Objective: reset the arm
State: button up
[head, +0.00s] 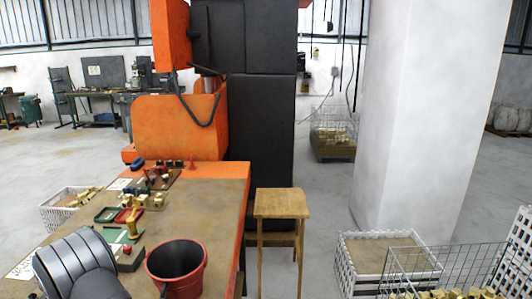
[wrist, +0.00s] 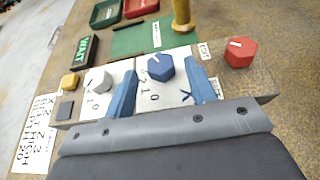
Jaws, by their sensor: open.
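In the wrist view, my gripper (wrist: 162,74) shows two blue fingers spread apart, with nothing clamped between them. A blue hexagonal knob (wrist: 160,67) with a white mark shows between the fingertips, on a white panel with numbers. I cannot tell the height of the fingers above it. A grey knob (wrist: 98,80) sits on a white panel to the left of the fingers. A red hexagonal knob (wrist: 240,52) stands to the right, apart from them. In the head view I cannot make out the gripper's fingers.
The workbench (head: 205,205) carries a black and red bucket (head: 178,268) near its front edge and small trays further back. An orange machine (head: 180,125) stands behind it. A wooden stool (head: 281,204) is at its right. A lit WAIT sign (wrist: 86,52) lies left of the knobs.

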jog(key=v, duration=1.7)
jog(key=x, duration=1.8)
jog(key=shift+w+d+y, duration=0.1)
jog(key=shift+w+y, duration=0.2)
jog(key=shift+s+d+r+n+y, duration=0.15)
jog(key=shift+n+y, duration=0.15)
jog(key=shift+n, duration=0.2)
jog(key=shift+d+n+g+y, duration=0.2)
jog(key=shift+n+g+y, duration=0.5)
jog(key=shift+n+y, duration=1.35)
jog(key=shift+y, duration=0.25)
jog(key=shift+d+n+g, duration=0.15)
jog(key=shift+n+g, duration=0.1)
jog(key=shift+g, duration=0.05)
jog(key=v, duration=1.6)
jog(key=shift+s+d+y, duration=0.25)
jog(key=shift+d+y, duration=0.05)
jog(key=shift+d, duration=0.1)
